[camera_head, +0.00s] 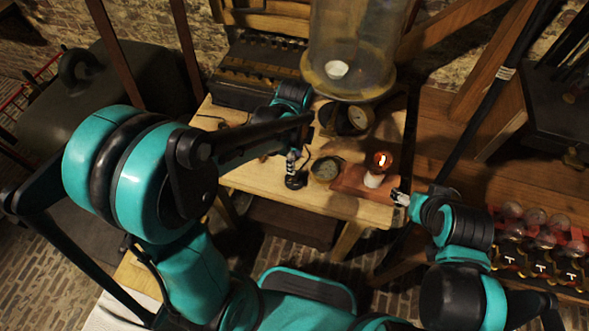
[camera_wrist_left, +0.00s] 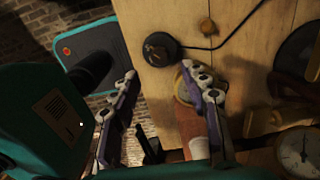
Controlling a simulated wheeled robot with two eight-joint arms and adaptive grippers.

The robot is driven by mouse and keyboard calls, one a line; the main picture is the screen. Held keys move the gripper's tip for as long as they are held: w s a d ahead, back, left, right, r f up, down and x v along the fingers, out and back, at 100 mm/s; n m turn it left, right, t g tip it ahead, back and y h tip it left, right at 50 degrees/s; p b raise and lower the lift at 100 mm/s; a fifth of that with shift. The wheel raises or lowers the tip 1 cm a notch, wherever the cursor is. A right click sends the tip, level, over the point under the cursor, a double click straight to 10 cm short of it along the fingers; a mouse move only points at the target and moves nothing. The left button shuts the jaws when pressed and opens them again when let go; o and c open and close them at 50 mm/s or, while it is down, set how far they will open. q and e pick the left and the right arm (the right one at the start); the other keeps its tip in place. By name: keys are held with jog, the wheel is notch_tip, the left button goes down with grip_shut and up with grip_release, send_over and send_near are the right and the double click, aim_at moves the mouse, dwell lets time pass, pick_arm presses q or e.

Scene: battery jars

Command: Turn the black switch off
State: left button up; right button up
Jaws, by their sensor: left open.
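The black switch (camera_wrist_left: 161,48) is a round black piece on the wooden table, with a dark cord running from it, in the left wrist view. In the head view it appears as a black disc (camera_head: 296,181) near the table's front edge. My left gripper (camera_wrist_left: 158,72) is open, its two fingers spread with the switch beyond their tips and nothing between them. In the head view my left gripper (camera_head: 291,164) points down just above the switch; contact cannot be told. My right gripper (camera_head: 401,198) is off the table's right front corner; its fingers are too small to read.
A lit bulb (camera_head: 382,161) stands on a reddish wooden base (camera_head: 350,182), right of a round gauge (camera_head: 325,169). A large glass jar (camera_head: 355,45) stands behind. Glass bulbs (camera_head: 535,217) fill a rack at right. Bare table (camera_head: 255,180) lies left of the switch.

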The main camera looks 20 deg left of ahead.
pick_arm(q)
notch_tip(320, 180, down, 7)
jog(key=b, duration=0.2)
jog(key=shift+b, duration=0.35)
grip_shut()
